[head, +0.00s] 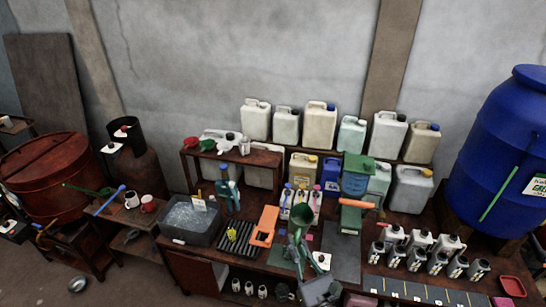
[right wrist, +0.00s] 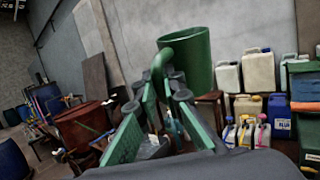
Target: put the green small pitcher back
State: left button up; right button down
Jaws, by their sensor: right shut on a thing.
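The green small pitcher (head: 302,213) is up off the bench in the head view, in front of several small white bottles. It also shows large in the right wrist view (right wrist: 190,58), roughly upright, with its curved handle toward me. My right gripper (head: 297,238) is shut on the pitcher at its handle. Its green-padded fingers (right wrist: 165,88) reach up to the handle in the right wrist view. The pitcher's inside is mostly hidden. My left gripper is in neither view.
A wooden riser (head: 262,157) at the bench's back left bears a metal mug (head: 245,146) and other vessels. A grey water tub (head: 177,237), an orange item (head: 264,228) and a green machine (head: 356,178) stand around. A dark mat (head: 341,244) is partly bare.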

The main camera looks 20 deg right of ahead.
jog(key=w+d+f+n+g+y, duration=0.1)
jog(key=w+d+f+y, duration=0.1)
jog(key=d+f, duration=0.45)
jog(key=w+d+f+n+g+y, duration=0.1)
jog(key=w+d+f+n+y, duration=0.15)
jog(key=d, duration=0.65)
jog(key=a+f+m+h, duration=0.1)
jog(key=s+a+f+m+h, duration=0.1)
jog(key=a+h, duration=0.1)
jog(key=shift+s+a+f+m, duration=0.2)
jog(key=shift+f+m, duration=0.05)
jog(key=shift+f, duration=0.15)
dwell(1.0)
jog(key=shift+a, duration=0.15)
jog(key=shift+a, duration=0.25)
jog(key=shift+f, duration=0.1)
